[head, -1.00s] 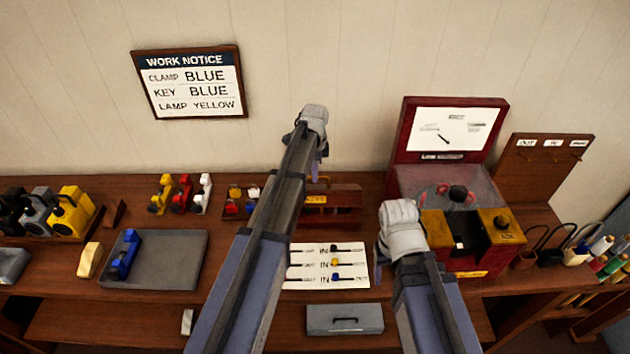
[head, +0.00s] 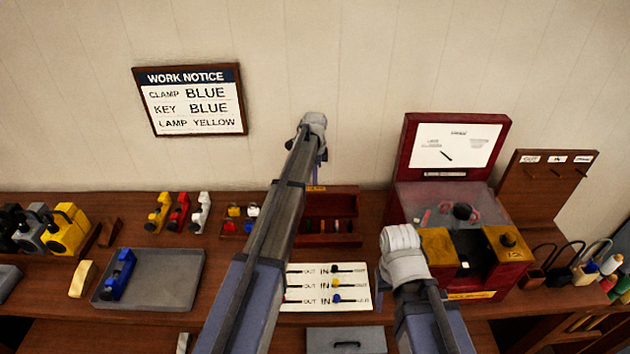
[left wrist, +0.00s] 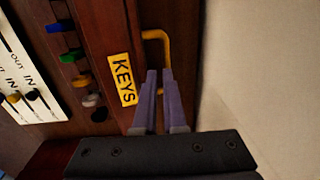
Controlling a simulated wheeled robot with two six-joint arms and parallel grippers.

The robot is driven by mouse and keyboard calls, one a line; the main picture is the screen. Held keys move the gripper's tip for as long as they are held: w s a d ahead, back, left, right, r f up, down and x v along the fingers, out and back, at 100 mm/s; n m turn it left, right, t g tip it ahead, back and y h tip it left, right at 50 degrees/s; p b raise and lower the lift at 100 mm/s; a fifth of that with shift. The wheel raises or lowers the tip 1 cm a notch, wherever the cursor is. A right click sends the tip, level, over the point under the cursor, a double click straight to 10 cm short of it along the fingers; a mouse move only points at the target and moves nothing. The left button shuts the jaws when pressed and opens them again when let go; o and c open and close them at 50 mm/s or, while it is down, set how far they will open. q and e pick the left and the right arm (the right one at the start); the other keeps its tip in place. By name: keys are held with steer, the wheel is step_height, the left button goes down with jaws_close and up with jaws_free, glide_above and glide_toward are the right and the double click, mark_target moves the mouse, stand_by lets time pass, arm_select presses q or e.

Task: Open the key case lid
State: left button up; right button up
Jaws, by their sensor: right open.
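The key case (head: 348,240) is a brown wooden box at the back of the bench. Its lid (head: 338,203) stands raised at the rear, and several small keys show inside. In the left wrist view the lid carries a yellow KEYS label (left wrist: 122,80) and a yellow bar handle (left wrist: 156,34). My left gripper (left wrist: 160,74) has its fingers close together on the handle bar. In the head view my left gripper (head: 319,158) is partly hidden by its own arm. My right gripper (head: 402,262) is open and away from the case, left of the red machine; its fingers are mostly hidden.
A white panel with OUT/IN sliders (head: 325,298) lies before the case. The red machine (head: 480,280) with its open lid stands right. A grey tray (head: 180,285) with a blue clamp (head: 118,272) lies left. A work notice (head: 190,100) hangs on the wall.

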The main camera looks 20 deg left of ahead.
arm_select(q)
steer(key=shift+o, duration=1.4)
steer(key=shift+s+d, duration=0.1)
steer(key=shift+s, duration=0.3)
